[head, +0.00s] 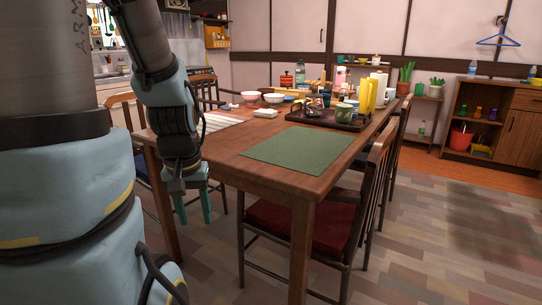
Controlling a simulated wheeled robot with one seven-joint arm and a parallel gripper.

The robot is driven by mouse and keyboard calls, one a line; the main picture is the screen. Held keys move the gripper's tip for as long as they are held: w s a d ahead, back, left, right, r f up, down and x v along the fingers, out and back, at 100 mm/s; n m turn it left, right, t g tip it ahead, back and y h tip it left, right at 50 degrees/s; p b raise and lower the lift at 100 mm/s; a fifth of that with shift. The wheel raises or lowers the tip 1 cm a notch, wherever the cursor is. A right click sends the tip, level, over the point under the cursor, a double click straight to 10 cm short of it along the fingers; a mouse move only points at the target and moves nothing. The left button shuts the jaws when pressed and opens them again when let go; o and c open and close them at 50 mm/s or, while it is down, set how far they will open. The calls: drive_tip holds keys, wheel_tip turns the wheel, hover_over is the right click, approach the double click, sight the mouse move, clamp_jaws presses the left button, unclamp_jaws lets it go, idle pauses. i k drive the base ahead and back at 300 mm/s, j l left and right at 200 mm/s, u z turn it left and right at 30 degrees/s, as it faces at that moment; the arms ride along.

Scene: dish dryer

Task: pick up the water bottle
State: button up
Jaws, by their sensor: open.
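Several bottles show in the head view, and I cannot tell which one the task means. A clear bottle with a blue label (472,68) stands upright on top of the wooden cabinet at the right. Another small bottle (532,73) is at the right picture edge on the same cabinet. A greenish clear bottle (421,130) stands low on the plant stand. My gripper (193,208) points down beside the near left edge of the table, far from these bottles. Its teal fingers are apart with nothing between them.
The wooden table (225,158) holds a green mat (300,147), a dark tray (325,117) with a teapot and cups, and bowls. A chair with a red seat (305,222) stands at its near right side. The floor (430,225) at right is clear.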

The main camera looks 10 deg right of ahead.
sight(472, 70)
drive_tip(key=l, duration=0.45)
drive_tip(key=k+l+u, duration=0.15)
drive_tip(key=l, duration=0.75)
drive_tip(key=k+l+u, duration=0.15)
drive_tip(key=l, duration=1.55)
drive_tip(key=i+l+z, duration=0.1)
drive_tip(key=l, duration=1.15)
